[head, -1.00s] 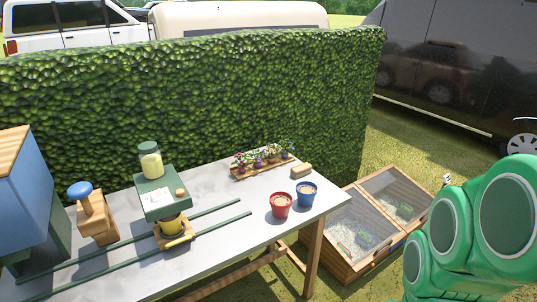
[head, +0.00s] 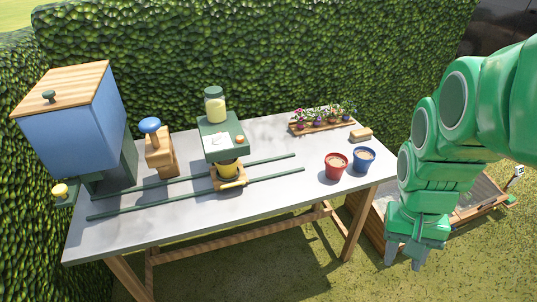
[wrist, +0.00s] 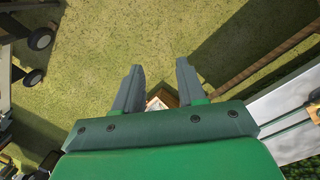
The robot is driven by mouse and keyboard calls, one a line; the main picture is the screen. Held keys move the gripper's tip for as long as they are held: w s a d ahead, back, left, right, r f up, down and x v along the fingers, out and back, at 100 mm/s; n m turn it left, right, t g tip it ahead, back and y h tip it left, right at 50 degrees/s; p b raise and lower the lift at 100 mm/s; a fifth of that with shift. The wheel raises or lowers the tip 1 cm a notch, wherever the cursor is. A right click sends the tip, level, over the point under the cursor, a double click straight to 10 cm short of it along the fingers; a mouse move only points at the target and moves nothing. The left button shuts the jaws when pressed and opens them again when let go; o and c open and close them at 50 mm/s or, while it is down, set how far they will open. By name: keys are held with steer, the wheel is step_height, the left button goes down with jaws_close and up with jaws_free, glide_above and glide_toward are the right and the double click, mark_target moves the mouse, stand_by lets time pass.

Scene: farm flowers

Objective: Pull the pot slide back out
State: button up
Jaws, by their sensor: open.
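The pot slide (head: 222,183) is a small wooden carriage on two dark green rails (head: 262,180), with a light wooden handle at its front. A yellow pot (head: 228,168) sits on it, partly hidden beneath a green-topped station (head: 221,139) that bears a yellow jar. My gripper (head: 404,262) hangs at the right, beyond the table's right end and well apart from the slide. It is open and empty; its two grey fingers (wrist: 158,88) point over grass in the wrist view.
A red pot (head: 336,167) and a blue pot (head: 364,160) stand at the table's right end. A flower tray (head: 303,131) is behind them. A blue hopper (head: 78,117) and a wooden press (head: 160,155) stand left. The table's front strip is clear.

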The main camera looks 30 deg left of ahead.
steer(key=w+a+f+n+t+h, duration=0.1)
steer(key=w+a+n+h, duration=0.15)
steer(key=w, duration=0.55)
steer(key=w+a+f+n+t+h, duration=0.15)
steer(key=w+h, duration=0.25)
steer(key=w, duration=0.4)
steer(key=w+a+f+n+t+h, duration=0.15)
steer(key=w+a, duration=0.25)
steer(key=a, duration=0.4)
steer(key=w+a+f+n+t+h, duration=0.1)
steer(key=w+a+f+n+t, duration=0.2)
steer(key=a, duration=0.4)
steer(key=n+t+y, duration=0.3)
steer(key=n+t, duration=0.5)
steer(key=n, duration=0.2)
glide_toward(235, 184)
steer(key=w, duration=0.1)
steer(key=w+f, duration=0.1)
steer(key=shift+w+d+f+m, duration=0.1)
steer(key=shift+w+d+m, duration=0.15)
steer(key=shift+w, duration=0.1)
steer(key=shift+x, duration=3.85)
steer(key=shift+f, duration=0.15)
steer(key=shift+c, duration=0.4)
